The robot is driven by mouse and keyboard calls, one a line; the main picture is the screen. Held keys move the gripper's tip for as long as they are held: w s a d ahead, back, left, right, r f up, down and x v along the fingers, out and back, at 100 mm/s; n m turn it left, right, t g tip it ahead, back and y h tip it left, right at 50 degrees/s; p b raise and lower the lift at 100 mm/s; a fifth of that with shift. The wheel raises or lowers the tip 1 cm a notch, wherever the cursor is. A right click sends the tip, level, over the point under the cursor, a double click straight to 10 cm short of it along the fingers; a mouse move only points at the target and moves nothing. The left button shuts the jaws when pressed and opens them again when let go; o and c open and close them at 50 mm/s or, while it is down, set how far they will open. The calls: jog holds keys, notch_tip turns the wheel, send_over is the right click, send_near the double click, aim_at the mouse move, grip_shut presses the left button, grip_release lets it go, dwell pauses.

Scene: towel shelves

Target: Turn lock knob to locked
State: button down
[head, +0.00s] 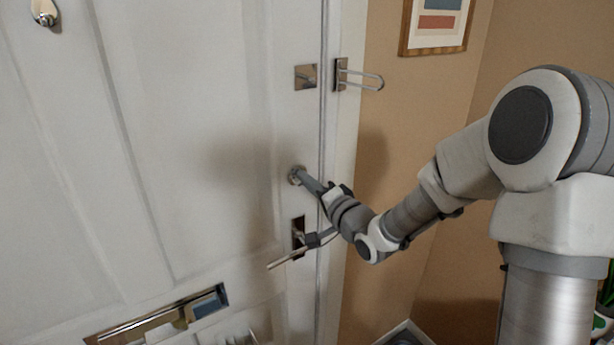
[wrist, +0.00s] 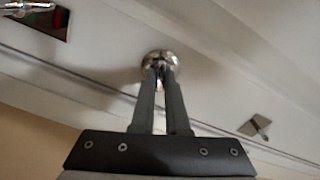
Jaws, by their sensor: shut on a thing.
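The lock knob (head: 296,175) sits on a round metal plate near the right edge of the white door (head: 210,130). It lies between a square metal plate above and the door handle below. In the wrist view the shiny round knob (wrist: 160,62) is at the upper middle, at the fingertips. My gripper (head: 303,179) reaches it from the lower right and is shut on the knob. In the wrist view my gripper's (wrist: 161,72) two dark fingers are close together, and their tips hide part of the knob. Its turn position cannot be made out.
The lever handle (head: 289,258) juts out just below my wrist. A metal swing bar latch (head: 358,79) is on the frame at upper right. A mail slot (head: 160,318) is low on the door. A picture (head: 436,25) hangs on the tan wall.

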jog(key=shift+m+p, duration=1)
jog(key=shift+m, duration=1.1)
jog(key=c, duration=0.9)
grip_release()
